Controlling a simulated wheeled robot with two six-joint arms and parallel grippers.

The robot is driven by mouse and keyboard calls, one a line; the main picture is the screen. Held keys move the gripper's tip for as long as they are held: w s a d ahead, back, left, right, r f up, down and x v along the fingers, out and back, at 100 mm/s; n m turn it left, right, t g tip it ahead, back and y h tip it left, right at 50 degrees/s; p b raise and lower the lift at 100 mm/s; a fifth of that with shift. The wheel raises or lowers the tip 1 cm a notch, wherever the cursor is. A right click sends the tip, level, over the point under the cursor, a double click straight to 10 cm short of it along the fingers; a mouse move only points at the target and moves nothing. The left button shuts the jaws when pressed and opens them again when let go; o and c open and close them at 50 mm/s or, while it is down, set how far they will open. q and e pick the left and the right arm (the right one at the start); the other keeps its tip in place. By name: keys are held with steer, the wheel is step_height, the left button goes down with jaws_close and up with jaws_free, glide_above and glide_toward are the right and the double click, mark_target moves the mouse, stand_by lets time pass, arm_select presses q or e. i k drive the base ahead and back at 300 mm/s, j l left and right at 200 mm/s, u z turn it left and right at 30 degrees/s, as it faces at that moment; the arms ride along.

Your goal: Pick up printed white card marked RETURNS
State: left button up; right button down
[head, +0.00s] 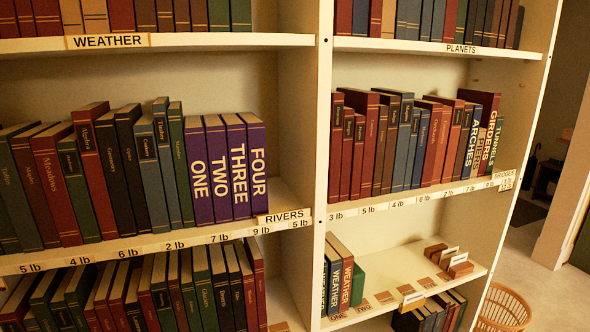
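No card that I can read as RETURNS shows in the head view. On the lower right shelf, small white cards stand with brown blocks: one card (413,298) near the shelf's front edge, and two more, a rear card (449,252) and a front card (459,259), toward the right end. Their print is too small to read. Neither of my grippers is in view.
A tall cream bookcase (323,100) full of books fills most of the view. Purple books (232,168) stand above the RIVERS label (284,217). A wicker basket (504,308) sits on the floor at the lower right. Clear floor (540,245) lies beyond the bookcase.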

mark_target(415, 296)
steer(key=i+l+u, duration=0.1)
steer(key=i+l, duration=0.5)
steer(key=i, duration=0.2)
steer(key=j+u, duration=0.05)
